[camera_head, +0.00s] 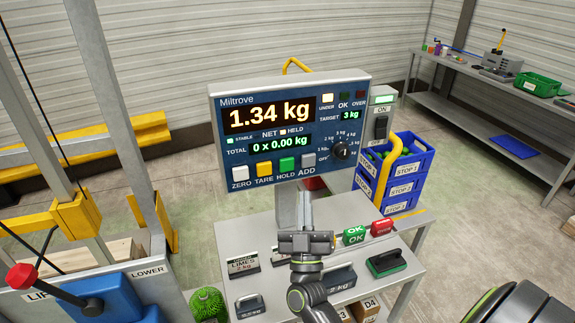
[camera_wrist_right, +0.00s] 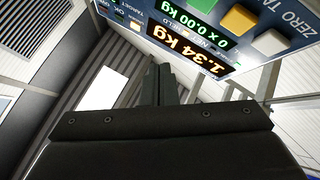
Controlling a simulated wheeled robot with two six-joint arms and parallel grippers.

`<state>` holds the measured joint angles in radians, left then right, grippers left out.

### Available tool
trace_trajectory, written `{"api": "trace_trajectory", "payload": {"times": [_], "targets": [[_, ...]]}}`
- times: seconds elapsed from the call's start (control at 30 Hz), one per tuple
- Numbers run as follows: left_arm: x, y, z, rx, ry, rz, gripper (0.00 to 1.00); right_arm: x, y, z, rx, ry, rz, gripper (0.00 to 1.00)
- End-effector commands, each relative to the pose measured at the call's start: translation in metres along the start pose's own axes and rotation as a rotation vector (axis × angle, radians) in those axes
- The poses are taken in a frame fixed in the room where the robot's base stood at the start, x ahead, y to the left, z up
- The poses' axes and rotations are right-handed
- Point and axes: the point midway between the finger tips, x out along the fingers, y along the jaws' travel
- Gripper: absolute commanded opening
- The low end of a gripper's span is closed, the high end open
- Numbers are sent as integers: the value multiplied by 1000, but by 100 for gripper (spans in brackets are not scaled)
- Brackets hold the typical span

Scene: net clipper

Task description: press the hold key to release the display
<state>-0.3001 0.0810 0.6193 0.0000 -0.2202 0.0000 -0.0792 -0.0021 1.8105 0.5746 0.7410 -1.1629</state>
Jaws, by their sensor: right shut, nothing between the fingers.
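The display reads 1.34 kg, with 0 x 0.00 kg below. The small lamp by HELD looks lit. My right gripper (camera_head: 304,197) is shut and empty, below the key row and apart from the keys in the picture. In the right wrist view its fingers (camera_wrist_right: 162,75) point up, with the yellow TARE key (camera_wrist_right: 238,20) to their upper right. My left gripper is not in view.
The display stands over a grey table (camera_head: 235,235) with weights, a LIMES block (camera_head: 243,262) and green OK and red blocks. Blue crates (camera_head: 409,165) stand to the right. A lift frame with a red-knobbed lever (camera_head: 20,276) is at the left. A dial (camera_head: 340,151) sits on the panel.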

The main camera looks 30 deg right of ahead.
Motion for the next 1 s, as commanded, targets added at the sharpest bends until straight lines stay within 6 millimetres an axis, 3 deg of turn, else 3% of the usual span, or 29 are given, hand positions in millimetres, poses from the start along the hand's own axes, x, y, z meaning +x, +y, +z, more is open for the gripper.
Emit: {"api": "trace_trajectory", "payload": {"times": [0.47,0.9,1.0], "targets": [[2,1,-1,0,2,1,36,4,-3,3,-1,3,6,0],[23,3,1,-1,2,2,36,43,-32,33,-2,4,6,0],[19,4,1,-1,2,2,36,52,-37,37,-2,3,4,0]]}}
